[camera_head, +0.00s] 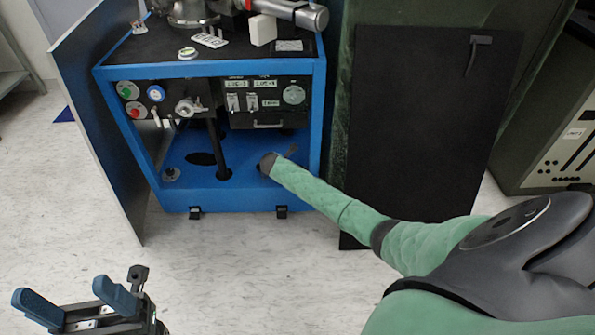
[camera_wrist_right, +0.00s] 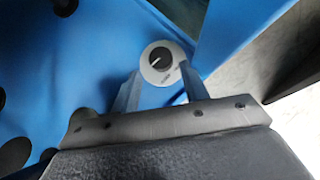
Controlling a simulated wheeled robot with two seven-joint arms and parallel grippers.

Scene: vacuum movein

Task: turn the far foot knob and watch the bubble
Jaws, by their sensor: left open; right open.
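In the right wrist view, a foot knob (camera_wrist_right: 161,60), a black dial with a pale pointer line on a light round plate, lies between the fingertips of my open right gripper (camera_wrist_right: 160,77). I cannot tell whether the fingers touch it. In the head view my right gripper (camera_head: 274,161) is inside the blue frame at the right, largely hidden by its wrist. A similar small foot knob (camera_head: 172,174) is at the frame's left front corner. A round greenish bubble level (camera_head: 187,53) sits on the black top; its bubble is too small to read. My left gripper (camera_head: 62,290) is open and empty.
The blue frame (camera_head: 240,196) holds panels, gauges and a dark post (camera_head: 220,150). Metal vacuum parts (camera_head: 290,12) stand on top. An open door (camera_head: 97,120) is left and a black panel (camera_head: 425,130) right. The floor (camera_head: 235,275) in front is clear.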

